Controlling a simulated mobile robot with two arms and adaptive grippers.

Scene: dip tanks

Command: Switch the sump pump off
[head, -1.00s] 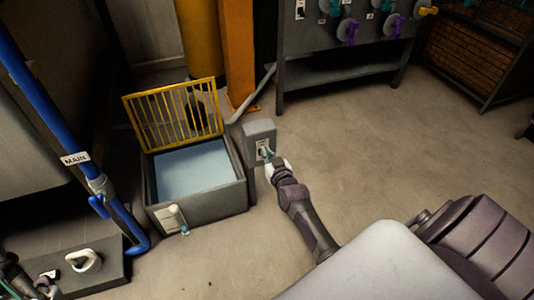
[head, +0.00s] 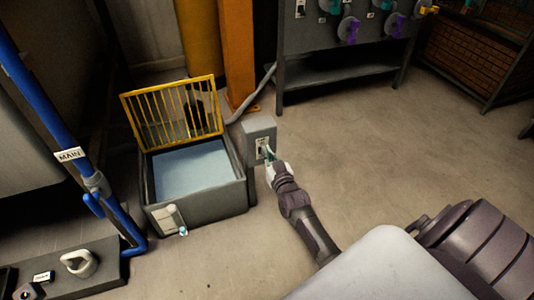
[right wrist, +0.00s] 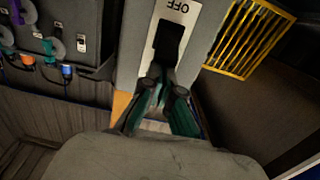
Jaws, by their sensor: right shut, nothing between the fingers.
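The sump pump switch is a grey box (head: 260,130) on the right side of the sump. In the right wrist view its pale plate (right wrist: 181,10) reads OFF, upside down, next to a black toggle (right wrist: 168,40). My right gripper (head: 269,157) is shut and empty at the front of the switch box. In the right wrist view its green-dark fingertips (right wrist: 160,82) are at the toggle's lower end. I cannot tell whether they touch it, and they partly hide it. I cannot tell which way the toggle is set. My left gripper is not in view.
The open sump (head: 200,207) holds pale blue liquid, with its yellow grate (head: 172,110) raised behind. A blue pipe marked MAIN (head: 58,125) and a low grey plinth with a white handle (head: 80,262) stand left. A valve bench (head: 340,72) stands behind. The floor at right is clear.

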